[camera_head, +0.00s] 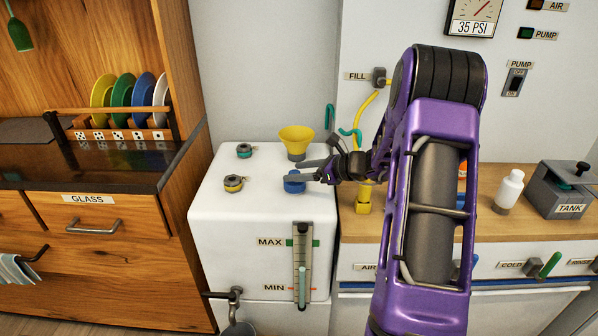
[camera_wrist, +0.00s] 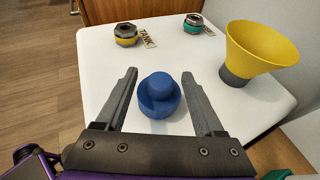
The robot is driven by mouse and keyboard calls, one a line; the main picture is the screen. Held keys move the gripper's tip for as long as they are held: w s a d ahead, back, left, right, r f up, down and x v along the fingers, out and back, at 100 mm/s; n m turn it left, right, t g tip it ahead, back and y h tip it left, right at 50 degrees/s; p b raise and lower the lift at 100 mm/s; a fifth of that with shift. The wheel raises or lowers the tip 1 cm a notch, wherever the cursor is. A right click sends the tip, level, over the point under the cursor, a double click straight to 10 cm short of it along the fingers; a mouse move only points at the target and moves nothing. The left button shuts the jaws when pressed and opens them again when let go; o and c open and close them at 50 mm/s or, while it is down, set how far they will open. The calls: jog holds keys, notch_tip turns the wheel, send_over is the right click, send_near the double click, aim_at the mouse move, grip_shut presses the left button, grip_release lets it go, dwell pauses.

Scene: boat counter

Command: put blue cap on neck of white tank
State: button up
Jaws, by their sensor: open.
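The blue cap (camera_head: 294,184) is on top of the white tank (camera_head: 240,215), near its right side. In the wrist view the blue cap (camera_wrist: 160,94) shows a wide round base and a narrower round knob. I cannot tell whether a neck is under it. My gripper (camera_head: 303,170) is open, and its two fingers lie on either side of the cap in the wrist view, with gaps to both. Two other fittings are on the tank top: a dark hex one with a yellow ring (camera_wrist: 125,35) beside a TANK label, and one with a teal ring (camera_wrist: 194,22).
A yellow funnel (camera_head: 296,138) stands on the tank top behind the blue cap. A level gauge (camera_head: 301,265) is on the tank's front. A wooden counter at right holds a white bottle (camera_head: 508,188) and a grey box (camera_head: 563,190). Plates (camera_head: 122,95) stand in a rack at left.

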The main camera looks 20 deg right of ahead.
jog(key=shift+r, duration=0.2)
jog(key=p+v, duration=0.2)
jog(key=v, duration=1)
jog(key=shift+r, duration=0.4)
